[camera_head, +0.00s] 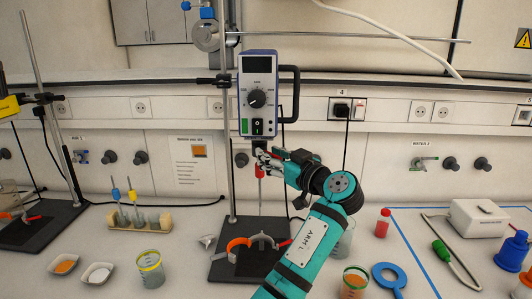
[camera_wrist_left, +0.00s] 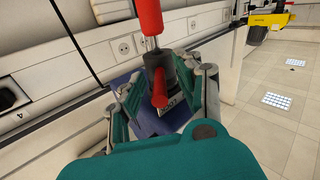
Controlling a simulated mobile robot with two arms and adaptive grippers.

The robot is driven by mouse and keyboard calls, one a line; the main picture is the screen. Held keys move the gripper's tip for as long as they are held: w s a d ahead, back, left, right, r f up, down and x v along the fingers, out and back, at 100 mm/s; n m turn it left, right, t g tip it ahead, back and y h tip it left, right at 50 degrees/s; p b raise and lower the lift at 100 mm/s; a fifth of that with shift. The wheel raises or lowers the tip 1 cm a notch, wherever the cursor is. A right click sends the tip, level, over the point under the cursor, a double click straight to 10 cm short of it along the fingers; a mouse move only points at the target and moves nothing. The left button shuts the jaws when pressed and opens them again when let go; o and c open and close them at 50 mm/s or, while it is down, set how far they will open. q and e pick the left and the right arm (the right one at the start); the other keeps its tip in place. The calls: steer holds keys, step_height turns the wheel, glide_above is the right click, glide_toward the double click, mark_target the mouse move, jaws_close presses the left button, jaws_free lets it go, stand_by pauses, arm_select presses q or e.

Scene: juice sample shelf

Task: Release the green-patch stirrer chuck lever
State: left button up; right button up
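The overhead stirrer (camera_head: 258,78) hangs on a stand, with a green patch (camera_head: 244,126) low on its blue-edged front. My left gripper (camera_head: 268,160) is just below it, at the chuck. In the left wrist view the dark chuck (camera_wrist_left: 158,64) is between the spread fingers of my left gripper (camera_wrist_left: 163,90). The red lever (camera_wrist_left: 160,88) sticks out from the chuck toward the camera, between the fingers. I see no clear finger contact with it. My right gripper is out of view.
The stand's rod (camera_head: 231,180) is close left of my gripper. A beaker (camera_head: 149,269) and a tube rack (camera_head: 140,219) stand left. A red-capped bottle (camera_head: 382,224) and a blue ring (camera_head: 388,274) are right.

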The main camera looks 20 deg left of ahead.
arm_select(q)
steer(key=shift+s+d, duration=0.1)
steer(key=shift+d, duration=0.05)
steer(key=shift+c, duration=0.9)
jaws_close()
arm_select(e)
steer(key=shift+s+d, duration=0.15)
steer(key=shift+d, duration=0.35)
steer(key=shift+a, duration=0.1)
